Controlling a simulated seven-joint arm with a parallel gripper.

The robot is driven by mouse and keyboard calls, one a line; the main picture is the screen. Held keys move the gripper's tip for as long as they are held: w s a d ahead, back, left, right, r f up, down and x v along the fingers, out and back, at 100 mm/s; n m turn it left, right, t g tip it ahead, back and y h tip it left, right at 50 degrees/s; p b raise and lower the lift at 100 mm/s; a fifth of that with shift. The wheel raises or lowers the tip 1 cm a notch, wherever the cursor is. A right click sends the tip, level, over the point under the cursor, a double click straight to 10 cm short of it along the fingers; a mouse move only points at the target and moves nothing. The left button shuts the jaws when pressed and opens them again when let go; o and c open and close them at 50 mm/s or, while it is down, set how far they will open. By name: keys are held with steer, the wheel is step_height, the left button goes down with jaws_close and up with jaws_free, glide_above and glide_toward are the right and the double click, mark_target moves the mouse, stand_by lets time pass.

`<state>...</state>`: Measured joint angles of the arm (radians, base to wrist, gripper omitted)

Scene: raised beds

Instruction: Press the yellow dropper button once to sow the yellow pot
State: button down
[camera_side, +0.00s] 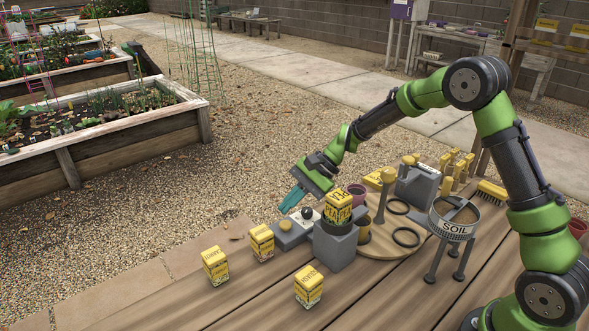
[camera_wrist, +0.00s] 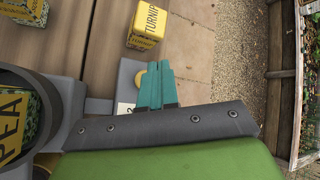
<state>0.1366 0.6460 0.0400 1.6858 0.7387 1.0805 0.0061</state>
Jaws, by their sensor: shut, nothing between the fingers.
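My gripper (camera_side: 291,199) has teal fingers pressed together with nothing between them. In the side view it hangs above a low grey button box. A small yellow button (camera_side: 285,225) sits on the box, with a dark round button (camera_side: 304,214) beside it. The fingertips are apart from both. A yellowish pot (camera_side: 364,231) is partly hidden behind the block.
Yellow seed packets stand in front: one left (camera_side: 216,265), one middle (camera_side: 262,242), one right (camera_side: 309,286). A soil sieve (camera_side: 454,222) stands on legs at right.

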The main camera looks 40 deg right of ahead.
mark_target(290, 223)
steer(key=shift+f, duration=0.95)
stand_by(1.4)
steer(key=shift+f, duration=0.4)
steer(key=shift+f, duration=0.55)
stand_by(0.5)
stand_by(0.4)
steer(key=shift+r, duration=1)
steer(key=shift+r, duration=2.5)
